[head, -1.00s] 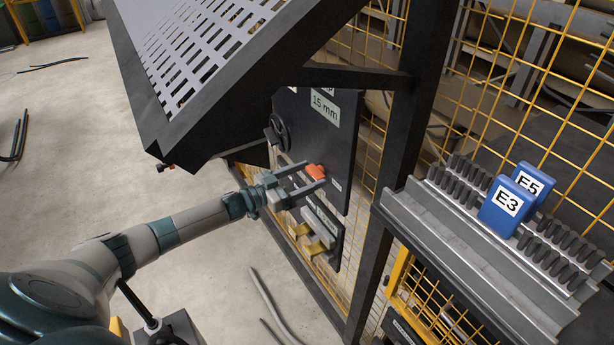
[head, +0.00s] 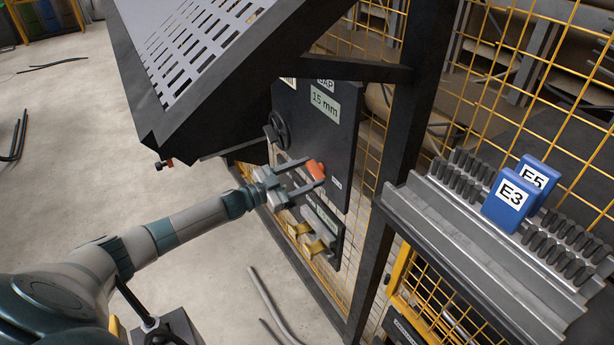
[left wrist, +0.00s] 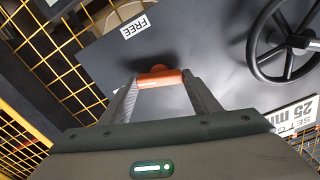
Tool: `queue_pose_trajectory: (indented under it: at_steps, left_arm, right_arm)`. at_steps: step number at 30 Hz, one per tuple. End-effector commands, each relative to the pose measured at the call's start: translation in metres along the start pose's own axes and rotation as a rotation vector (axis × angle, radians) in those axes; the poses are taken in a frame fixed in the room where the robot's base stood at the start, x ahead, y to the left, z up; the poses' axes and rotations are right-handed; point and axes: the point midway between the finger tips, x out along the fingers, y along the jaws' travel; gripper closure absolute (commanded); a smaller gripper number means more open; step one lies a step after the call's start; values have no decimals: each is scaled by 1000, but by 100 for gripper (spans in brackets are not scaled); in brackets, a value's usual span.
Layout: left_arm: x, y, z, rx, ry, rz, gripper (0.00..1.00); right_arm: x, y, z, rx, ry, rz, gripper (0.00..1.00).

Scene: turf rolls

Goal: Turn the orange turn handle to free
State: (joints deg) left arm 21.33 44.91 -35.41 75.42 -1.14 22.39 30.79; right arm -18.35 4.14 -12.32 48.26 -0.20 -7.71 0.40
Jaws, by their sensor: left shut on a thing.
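The orange turn handle (head: 317,170) sits on a dark panel (head: 340,143) below a "15 mm" label. My left gripper (head: 314,172) is shut on the handle, with one finger on each side of it. In the left wrist view the handle (left wrist: 158,74) lies between the two fingertips, and its middle and orange top show. A white "FREE" label (left wrist: 135,27) is on the panel above and a little left of the handle there. The handle looks tilted in the head view. My right gripper is not in view.
A black handwheel (head: 278,130) is on the panel left of the handle. Yellow-ended grey parts (head: 318,246) are below. A rack (head: 450,225) with blue E3 and E5 blocks stands at the right, beyond a dark post (head: 405,130).

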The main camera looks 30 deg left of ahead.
Motion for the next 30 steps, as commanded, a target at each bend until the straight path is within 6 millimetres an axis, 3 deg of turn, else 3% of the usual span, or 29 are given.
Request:
queue_pose_trajectory:
  at_steps: [11, 15, 24, 30]
  left_arm:
    - [0, 1, 2, 356, 1, -1, 66]
    - [0, 2, 2, 489, 1, 0, 66]
    - [0, 2, 3, 774, 1, 0, 66]
    - [0, 2, 3, 960, 1, 0, 66]
  right_arm:
    - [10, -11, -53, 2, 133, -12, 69]
    - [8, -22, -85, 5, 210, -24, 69]
    - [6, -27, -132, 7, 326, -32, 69]
    - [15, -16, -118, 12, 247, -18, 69]
